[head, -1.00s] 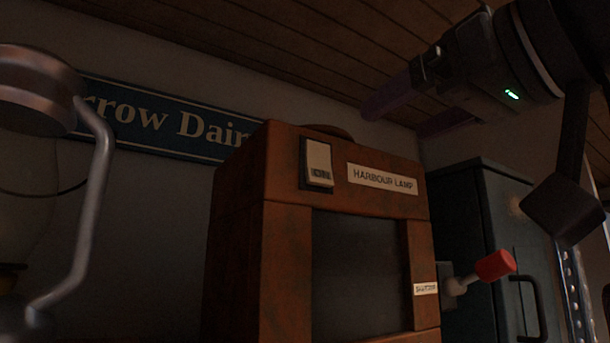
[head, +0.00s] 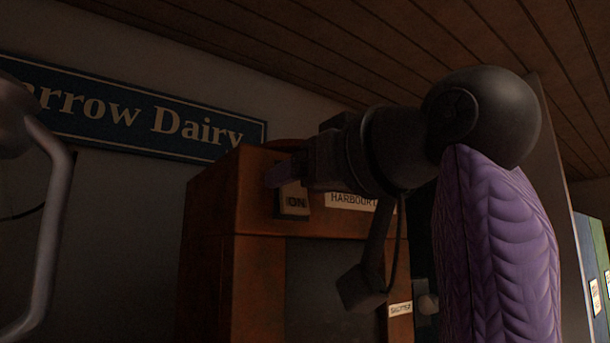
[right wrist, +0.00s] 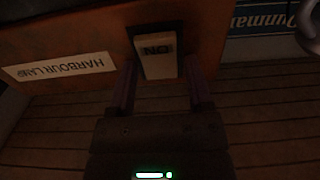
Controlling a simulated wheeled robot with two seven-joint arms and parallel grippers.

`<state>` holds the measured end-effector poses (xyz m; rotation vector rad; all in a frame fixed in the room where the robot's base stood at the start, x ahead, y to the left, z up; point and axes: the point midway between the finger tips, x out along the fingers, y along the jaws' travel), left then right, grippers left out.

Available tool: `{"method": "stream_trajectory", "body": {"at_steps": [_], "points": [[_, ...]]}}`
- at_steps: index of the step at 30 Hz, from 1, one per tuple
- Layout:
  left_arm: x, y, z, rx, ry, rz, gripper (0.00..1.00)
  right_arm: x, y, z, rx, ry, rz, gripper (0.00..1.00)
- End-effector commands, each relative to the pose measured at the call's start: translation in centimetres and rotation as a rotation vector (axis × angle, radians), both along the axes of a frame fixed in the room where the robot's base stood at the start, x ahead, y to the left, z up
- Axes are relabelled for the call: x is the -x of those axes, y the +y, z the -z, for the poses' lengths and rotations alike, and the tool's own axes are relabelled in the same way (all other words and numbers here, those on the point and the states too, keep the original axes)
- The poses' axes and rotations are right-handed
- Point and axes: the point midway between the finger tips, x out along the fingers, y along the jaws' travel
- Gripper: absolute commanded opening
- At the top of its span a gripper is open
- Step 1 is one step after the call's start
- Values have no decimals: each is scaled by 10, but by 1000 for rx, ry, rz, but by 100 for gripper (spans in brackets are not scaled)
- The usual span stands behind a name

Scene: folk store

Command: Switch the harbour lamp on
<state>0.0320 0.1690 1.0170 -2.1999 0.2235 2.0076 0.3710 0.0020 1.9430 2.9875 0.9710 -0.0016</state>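The harbour lamp is a brown wooden box (head: 208,225) with a dark front window (head: 325,270) and a partly covered "HARBOUR LAMP" label (head: 350,201). A pale switch (head: 294,203) with "ON" lettering is at the top left of its front. The switch also shows upside down in the right wrist view (right wrist: 156,60). My right gripper (right wrist: 160,68) is open and empty, one purple finger on each side of the switch's edge. I cannot tell whether the fingers touch it. In the head view the gripper (head: 283,175) covers the box's upper front. My left gripper is out of view.
A "Dairy" sign (head: 150,110) hangs on the wall behind. A grey metal frame (head: 48,230) stands close at the left. A "SHUTTER" label (head: 400,309) is low on the box's right side. My right arm fills the right of the head view.

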Motion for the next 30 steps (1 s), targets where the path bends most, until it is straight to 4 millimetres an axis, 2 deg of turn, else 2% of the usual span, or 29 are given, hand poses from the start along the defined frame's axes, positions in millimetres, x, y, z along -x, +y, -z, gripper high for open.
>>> {"method": "stream_trajectory", "body": {"at_steps": [1, 6, 9, 13, 19, 29, 30], "points": [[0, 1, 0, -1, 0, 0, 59, 0, 0, 0, 0, 0, 0, 53], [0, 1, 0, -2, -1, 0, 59, 0, 0, 0, 0, 0, 0, 17], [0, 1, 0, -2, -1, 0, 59, 0, 0, 0, 0, 0, 0, 0], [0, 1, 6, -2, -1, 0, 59, 0, 0, 3, -12, -16, 1, 0], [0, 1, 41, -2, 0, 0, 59, 1, -1, 12, -122, -167, 1, 0], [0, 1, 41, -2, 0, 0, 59, 1, -1, 6, -152, -210, 0, 0], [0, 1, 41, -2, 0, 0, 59, 1, -1, 6, -152, -210, 0, 49]]}}
